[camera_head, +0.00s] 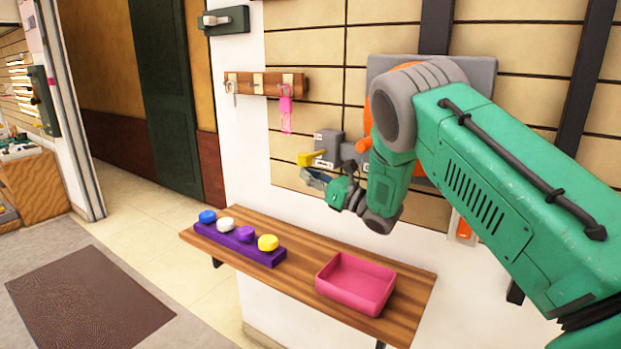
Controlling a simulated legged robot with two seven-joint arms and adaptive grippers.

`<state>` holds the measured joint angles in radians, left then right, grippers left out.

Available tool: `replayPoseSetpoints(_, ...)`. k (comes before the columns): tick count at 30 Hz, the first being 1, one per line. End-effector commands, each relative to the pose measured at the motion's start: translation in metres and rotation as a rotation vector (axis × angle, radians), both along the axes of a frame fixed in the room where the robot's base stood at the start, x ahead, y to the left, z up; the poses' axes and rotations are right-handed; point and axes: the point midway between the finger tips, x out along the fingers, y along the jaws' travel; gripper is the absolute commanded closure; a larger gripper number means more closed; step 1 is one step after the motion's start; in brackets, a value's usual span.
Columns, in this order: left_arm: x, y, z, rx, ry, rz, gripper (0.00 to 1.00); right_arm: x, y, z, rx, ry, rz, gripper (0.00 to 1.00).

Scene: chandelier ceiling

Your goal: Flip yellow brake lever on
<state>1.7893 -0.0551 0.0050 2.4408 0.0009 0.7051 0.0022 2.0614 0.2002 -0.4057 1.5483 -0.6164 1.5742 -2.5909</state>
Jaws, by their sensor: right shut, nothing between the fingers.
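The yellow brake lever (306,159) sticks out to the left from a grey wall-mounted unit (328,143). My right arm comes in from the right and covers much of the wall panel behind it. My right gripper (312,178) is just below the yellow lever, with its fingers pointing left. It is shut and holds nothing. Whether the fingertips touch the lever cannot be told from here. An orange handle (364,145) shows beside my wrist. My left gripper is not in view.
A wooden shelf (408,318) below carries a pink tray (355,283) and a purple block (262,254) with several coloured knobs. A wooden hook rack (265,84) hangs on the wall with a pink tag (286,112). Open floor lies at the left.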

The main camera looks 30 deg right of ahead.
Motion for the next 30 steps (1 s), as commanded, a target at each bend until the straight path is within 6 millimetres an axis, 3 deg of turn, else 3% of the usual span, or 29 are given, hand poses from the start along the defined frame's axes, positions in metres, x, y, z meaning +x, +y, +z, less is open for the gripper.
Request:
replayPoseSetpoints(9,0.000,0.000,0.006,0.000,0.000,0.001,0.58,-0.002,0.000,0.029,0.218,0.086,0.000,1.00)
replayPoseSetpoints(15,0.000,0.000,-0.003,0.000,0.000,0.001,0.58,-0.001,-0.002,0.042,0.253,0.103,-0.001,1.00)
replayPoseSetpoints(25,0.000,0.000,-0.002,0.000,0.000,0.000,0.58,-0.001,-0.001,0.045,0.253,0.101,0.000,1.00)
replayPoseSetpoints(30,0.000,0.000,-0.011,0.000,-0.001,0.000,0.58,0.001,0.001,0.036,0.252,0.102,0.001,1.00)
